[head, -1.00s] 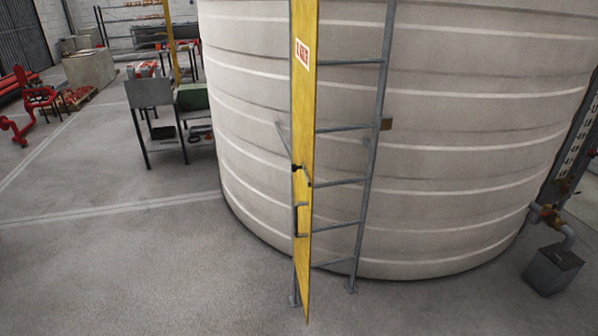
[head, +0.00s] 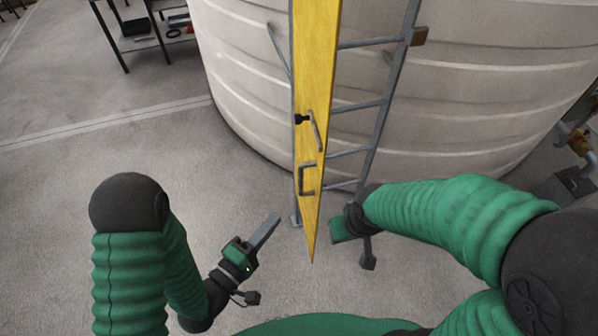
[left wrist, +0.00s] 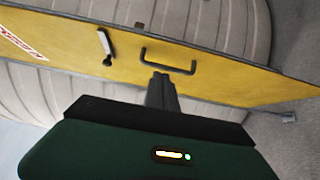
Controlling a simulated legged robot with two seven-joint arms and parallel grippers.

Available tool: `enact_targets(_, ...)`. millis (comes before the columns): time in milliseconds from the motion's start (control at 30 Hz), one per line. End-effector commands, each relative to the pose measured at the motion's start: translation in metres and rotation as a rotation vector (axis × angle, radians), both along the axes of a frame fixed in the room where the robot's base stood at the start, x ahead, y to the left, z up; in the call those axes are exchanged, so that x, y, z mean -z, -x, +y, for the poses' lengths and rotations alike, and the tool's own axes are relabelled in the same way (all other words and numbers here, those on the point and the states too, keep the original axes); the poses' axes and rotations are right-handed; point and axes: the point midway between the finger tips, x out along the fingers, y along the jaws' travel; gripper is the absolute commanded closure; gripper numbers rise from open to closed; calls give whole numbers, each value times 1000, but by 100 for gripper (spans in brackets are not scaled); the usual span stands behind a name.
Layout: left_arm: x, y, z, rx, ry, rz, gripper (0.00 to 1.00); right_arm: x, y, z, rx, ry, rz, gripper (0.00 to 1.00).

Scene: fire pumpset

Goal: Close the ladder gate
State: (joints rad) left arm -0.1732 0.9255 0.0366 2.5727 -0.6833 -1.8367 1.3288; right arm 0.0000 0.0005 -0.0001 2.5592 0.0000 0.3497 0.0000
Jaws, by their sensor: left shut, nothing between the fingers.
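The ladder gate (head: 315,70) is a tall yellow panel. It stands swung out from the ladder (head: 385,100) toward me, nearly edge-on, along the left rail. It has a dark D-shaped pull handle (head: 303,181) low down and a grey lever (head: 316,131) above it. My left gripper (head: 275,221) is shut and empty, left of the gate's lower end and apart from it. In the left wrist view its fingers (left wrist: 160,82) point toward the pull handle (left wrist: 168,68). My right gripper (head: 345,228) is right of the gate, its fingertips not clear.
A large ribbed pale tank (head: 245,90) stands behind the ladder. A dark metal table (head: 145,35) is at the far left. Pipework (head: 577,145) is at the right edge. The concrete floor (head: 60,200) on the left is clear.

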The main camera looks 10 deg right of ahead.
Motion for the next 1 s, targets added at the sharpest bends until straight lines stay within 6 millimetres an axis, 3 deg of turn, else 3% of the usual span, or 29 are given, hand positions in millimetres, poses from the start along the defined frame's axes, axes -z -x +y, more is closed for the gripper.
enact_targets(167,6,-18,-18,2,3,-10,100,27,1,0,0,0,1,57)
enact_targets(433,13,-37,-36,-1,-2,-9,100,92,2,1,0,0,1,57)
enact_targets(500,1,-47,-48,0,-3,-3,100,77,2,0,0,0,2,57)
enact_targets(667,1,-69,-74,-1,-2,-2,100,71,1,0,0,0,0,57)
enact_targets(800,1,-67,-99,1,-3,0,100,68,1,0,0,0,0,57)
enact_targets(1000,3,-68,-112,-4,-4,-1,100,67,1,0,0,0,1,57)
